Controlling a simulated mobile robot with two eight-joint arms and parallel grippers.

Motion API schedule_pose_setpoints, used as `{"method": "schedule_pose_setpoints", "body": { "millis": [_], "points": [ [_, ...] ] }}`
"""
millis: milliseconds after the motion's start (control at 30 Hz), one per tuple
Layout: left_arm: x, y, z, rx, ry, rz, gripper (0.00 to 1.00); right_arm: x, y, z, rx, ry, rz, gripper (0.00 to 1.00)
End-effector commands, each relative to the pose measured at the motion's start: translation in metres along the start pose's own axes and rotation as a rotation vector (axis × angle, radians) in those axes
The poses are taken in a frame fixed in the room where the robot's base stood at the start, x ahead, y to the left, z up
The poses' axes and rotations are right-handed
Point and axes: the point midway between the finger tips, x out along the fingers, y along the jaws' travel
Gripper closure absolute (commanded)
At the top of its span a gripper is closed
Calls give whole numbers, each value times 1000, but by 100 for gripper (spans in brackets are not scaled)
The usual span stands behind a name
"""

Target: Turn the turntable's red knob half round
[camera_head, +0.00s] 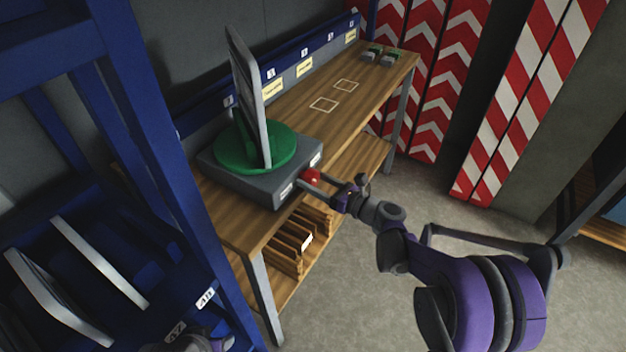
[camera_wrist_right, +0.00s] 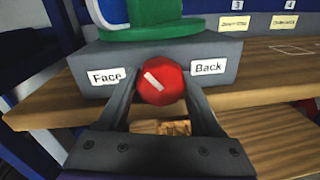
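The turntable is a grey box (camera_head: 262,185) with a green disc (camera_head: 283,146) on top, at the near end of a wooden bench. A sign panel (camera_head: 246,90) stands upright on the disc. The red knob (camera_wrist_right: 168,92) is on the box's front face, between the labels "Face" (camera_wrist_right: 106,77) and "Back" (camera_wrist_right: 208,67). Its white mark slants toward the upper left, the "Face" side. My right gripper (camera_wrist_right: 160,88) has its fingers on both sides of the knob, apparently touching it. Part of my left arm shows at the bottom of the head view; its fingers cannot be made out.
The wooden bench (camera_head: 355,108) has outlined squares on its top and small items (camera_head: 382,56) at the far end. A blue rack (camera_head: 150,130) with panels stands at the left. Striped boards (camera_head: 430,80) lean at the back. The floor right of the bench is clear.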

Motion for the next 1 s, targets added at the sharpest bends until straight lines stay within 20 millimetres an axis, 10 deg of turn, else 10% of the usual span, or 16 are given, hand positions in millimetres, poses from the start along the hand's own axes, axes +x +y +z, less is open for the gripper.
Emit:
{"method": "schedule_pose_setpoints", "body": {
  "millis": [233,1000],
  "points": [
    [0,0,0,0,0,0,45,0,-1,0,0,0,-2,89],
    [10,0,5,0,-4,0,45,-1,-2,-1,-364,-31,1,89]
  ]
}}
